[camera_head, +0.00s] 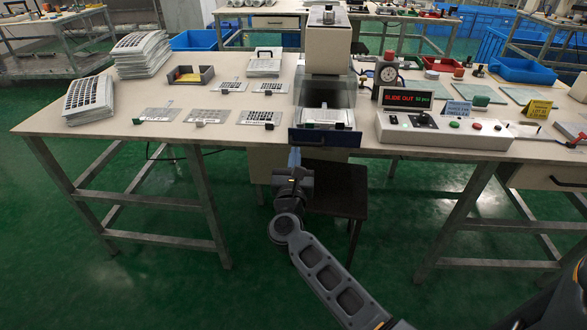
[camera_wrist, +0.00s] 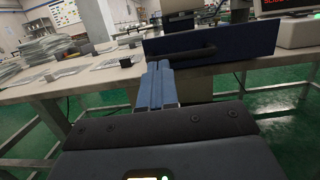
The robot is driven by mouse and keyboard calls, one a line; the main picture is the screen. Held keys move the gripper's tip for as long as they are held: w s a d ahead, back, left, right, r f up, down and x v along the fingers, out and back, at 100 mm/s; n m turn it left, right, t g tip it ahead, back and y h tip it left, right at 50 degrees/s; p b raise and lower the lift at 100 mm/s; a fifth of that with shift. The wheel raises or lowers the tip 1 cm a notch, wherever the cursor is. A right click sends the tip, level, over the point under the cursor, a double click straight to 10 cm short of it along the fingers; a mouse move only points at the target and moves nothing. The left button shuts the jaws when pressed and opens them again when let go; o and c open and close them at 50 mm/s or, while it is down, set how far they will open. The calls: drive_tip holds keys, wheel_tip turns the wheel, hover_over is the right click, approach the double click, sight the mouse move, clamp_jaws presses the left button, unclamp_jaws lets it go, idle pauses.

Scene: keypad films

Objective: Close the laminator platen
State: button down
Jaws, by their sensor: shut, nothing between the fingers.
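The laminator (camera_head: 327,52) is a tall pale housing in the middle of the bench. Its platen (camera_head: 300,121) is slid out toward me like a drawer, with a pale keypad film (camera_head: 325,116) on it. The platen's dark blue front panel (camera_head: 340,139) also shows in the wrist view (camera_wrist: 245,42), with a dark bar handle (camera_wrist: 185,56) on it. My gripper (camera_head: 294,153) is shut and empty in front of the panel's left end. Its blue fingers (camera_wrist: 158,70) point at the panel's lower left part in the wrist view. I cannot tell whether they touch it.
A control box (camera_head: 445,132) with a red "SLIDE OUT" display (camera_head: 406,97) stands right of the platen. Flat films (camera_head: 208,117) and film stacks (camera_head: 90,98) lie to the left. A dark stool (camera_head: 336,187) stands below the platen, close to my arm.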

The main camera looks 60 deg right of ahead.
sight(299, 131)
drive_tip(key=shift+w+d, duration=0.2)
drive_tip(key=shift+d, duration=0.35)
drive_tip(key=b+x, duration=0.1)
drive_tip(key=x, duration=0.2)
drive_tip(key=f+b+x, duration=0.1)
drive_tip(key=b+x, duration=0.1)
drive_tip(key=x, duration=0.2)
drive_tip(key=f+b+x, duration=0.1)
drive_tip(key=x, duration=0.3)
drive_tip(key=shift+d+b, duration=0.3)
drive_tip(key=shift+b, duration=0.05)
drive_tip(key=shift+w+d+r, duration=0.15)
drive_tip(key=shift+w+d, duration=0.05)
drive_tip(key=shift+d, duration=0.4)
